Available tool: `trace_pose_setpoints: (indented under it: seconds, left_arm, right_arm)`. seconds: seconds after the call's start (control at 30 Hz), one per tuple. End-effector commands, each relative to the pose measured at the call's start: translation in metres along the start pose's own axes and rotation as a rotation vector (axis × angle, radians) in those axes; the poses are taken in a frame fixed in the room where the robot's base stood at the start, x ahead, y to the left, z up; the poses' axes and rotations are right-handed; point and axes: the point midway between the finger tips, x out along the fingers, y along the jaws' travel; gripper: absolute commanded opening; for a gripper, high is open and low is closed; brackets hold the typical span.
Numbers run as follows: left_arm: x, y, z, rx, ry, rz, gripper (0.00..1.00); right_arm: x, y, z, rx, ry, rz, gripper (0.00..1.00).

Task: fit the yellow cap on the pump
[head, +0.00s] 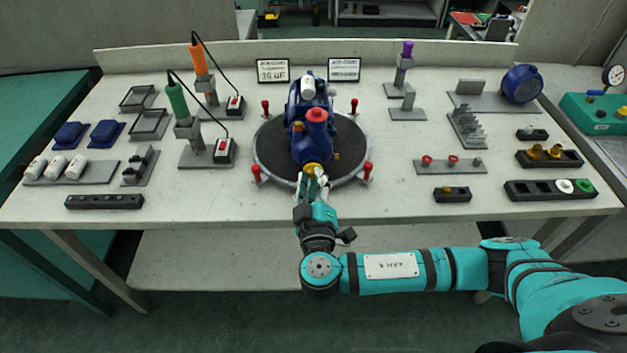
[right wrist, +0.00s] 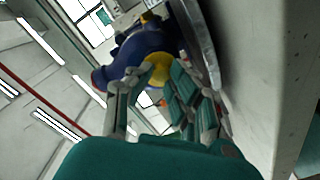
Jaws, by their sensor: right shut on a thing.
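The blue pump (head: 309,145) stands on the round dark turntable (head: 345,152) in the middle of the bench. It has a red cap on its upright port and a white part on top. The yellow cap (head: 312,169) is at the pump's front, facing me. My right gripper (head: 318,181) is shut on it. In the right wrist view the yellow cap (right wrist: 158,70) sits between my right gripper's fingers (right wrist: 155,92), against or very close to the blue pump (right wrist: 138,52). I cannot tell whether it is fully seated. My left gripper is not in view.
Red clamps (head: 367,172) stand around the turntable's rim. A black holder (head: 550,190) with white and green caps and a holder with brass-coloured parts (head: 550,157) lie at right. Orange (head: 199,62) and green (head: 177,100) tools stand at left. The bench front is mostly clear.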

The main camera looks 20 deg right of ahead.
Motion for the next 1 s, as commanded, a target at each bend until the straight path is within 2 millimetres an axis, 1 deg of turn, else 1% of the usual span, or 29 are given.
trace_pose_setpoints:
  seconds: [0.43,1.0]
  left_arm:
    - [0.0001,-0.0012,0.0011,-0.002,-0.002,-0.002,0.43]
    - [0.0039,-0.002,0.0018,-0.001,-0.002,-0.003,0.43]
  right_arm:
    - [0.0006,0.0002,-0.0003,-0.001,0.001,0.0,0.0]
    - [0.0082,0.0,0.0002,-0.001,0.0,0.0,0.0]
